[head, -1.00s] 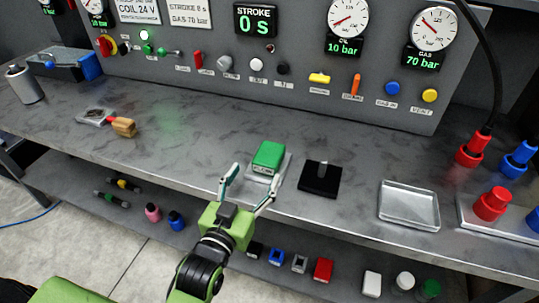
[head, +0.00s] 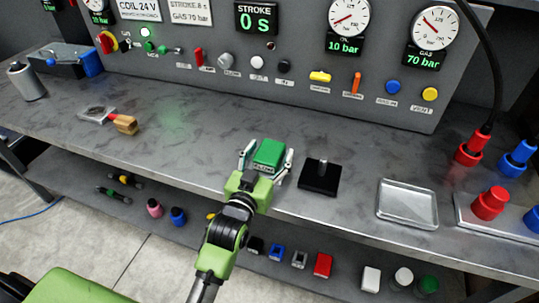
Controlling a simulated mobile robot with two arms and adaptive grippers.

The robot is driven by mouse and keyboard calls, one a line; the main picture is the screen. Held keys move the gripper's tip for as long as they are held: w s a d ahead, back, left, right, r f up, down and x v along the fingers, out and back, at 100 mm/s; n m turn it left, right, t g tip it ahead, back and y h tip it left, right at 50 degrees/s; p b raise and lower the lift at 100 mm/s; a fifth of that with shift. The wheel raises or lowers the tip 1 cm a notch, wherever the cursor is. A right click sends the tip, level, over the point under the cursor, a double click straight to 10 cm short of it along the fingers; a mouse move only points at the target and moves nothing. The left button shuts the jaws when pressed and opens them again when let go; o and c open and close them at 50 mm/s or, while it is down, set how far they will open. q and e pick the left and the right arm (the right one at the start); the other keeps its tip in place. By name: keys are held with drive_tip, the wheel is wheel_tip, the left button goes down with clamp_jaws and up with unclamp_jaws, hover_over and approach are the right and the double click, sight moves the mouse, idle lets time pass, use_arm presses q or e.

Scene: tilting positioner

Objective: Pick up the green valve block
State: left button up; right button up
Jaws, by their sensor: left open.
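The green valve block (head: 269,154) sits on a small light plate near the front of the grey bench, left of a black square base with an upright pin (head: 319,175). My left gripper (head: 266,154) is open, with one finger on the left side of the block and the other on its right. Small gaps seem to show between the fingers and the block; contact cannot be told. The plate under the block is mostly hidden by the gripper. My right gripper is not in view.
An empty metal tray (head: 407,204) lies to the right, and red and blue connectors (head: 489,203) stand beyond it. The control panel (head: 300,40) rises behind. A lower shelf holds several small parts.

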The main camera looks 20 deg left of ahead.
use_arm(q)
drive_tip(key=c, duration=1.6)
drive_tip(key=shift+r, duration=0.15)
clamp_jaws()
